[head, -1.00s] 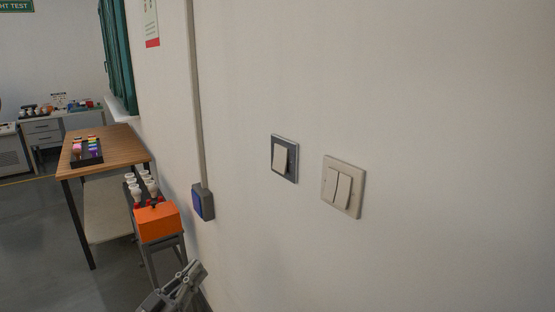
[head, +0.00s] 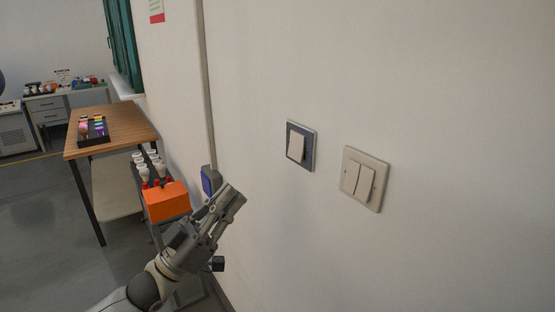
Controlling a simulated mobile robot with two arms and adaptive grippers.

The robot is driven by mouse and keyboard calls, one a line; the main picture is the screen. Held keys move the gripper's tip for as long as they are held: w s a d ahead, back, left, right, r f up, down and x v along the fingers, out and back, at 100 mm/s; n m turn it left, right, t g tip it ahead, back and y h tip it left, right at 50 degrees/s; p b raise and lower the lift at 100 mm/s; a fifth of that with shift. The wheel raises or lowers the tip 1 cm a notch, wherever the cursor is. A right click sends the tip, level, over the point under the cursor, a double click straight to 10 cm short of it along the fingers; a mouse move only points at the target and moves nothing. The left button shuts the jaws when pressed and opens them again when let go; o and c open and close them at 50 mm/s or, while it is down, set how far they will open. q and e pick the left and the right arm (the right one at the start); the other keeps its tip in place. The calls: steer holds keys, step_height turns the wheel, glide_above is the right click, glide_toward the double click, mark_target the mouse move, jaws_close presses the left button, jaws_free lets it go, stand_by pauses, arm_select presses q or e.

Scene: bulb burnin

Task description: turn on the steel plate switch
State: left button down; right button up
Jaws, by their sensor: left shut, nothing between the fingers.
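The steel plate switch (head: 301,146) is on the wall near the middle of the head view. It has a grey metal plate with one white rocker. My left gripper (head: 234,194) is shut and empty. It points up and to the right, below and left of the steel plate switch in the picture, and apart from it. My right gripper is not in view.
A cream double switch (head: 365,179) is to the right on the same wall. A blue-fronted box (head: 209,181) on a conduit is partly behind my gripper. An orange box (head: 167,201) with bulbs and a wooden table (head: 125,124) stand at left.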

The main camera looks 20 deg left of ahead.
mark_target(296, 142)
arm_select(q)
steer(key=shift+w+d+f+p+x, duration=0.15)
steer(key=shift+w+f+p+x, duration=0.2)
steer(key=shift+p+x, duration=1.1)
steer(key=shift+w+d+f+p+x, duration=0.2)
steer(key=shift+f+p+x, duration=0.15)
steer(key=shift+x, duration=2.1)
steer(key=shift+w+d+f+p+x, duration=0.15)
steer(key=shift+f+p+x, duration=0.5)
steer(key=shift+x, duration=1.3)
steer(key=shift+r, duration=0.2)
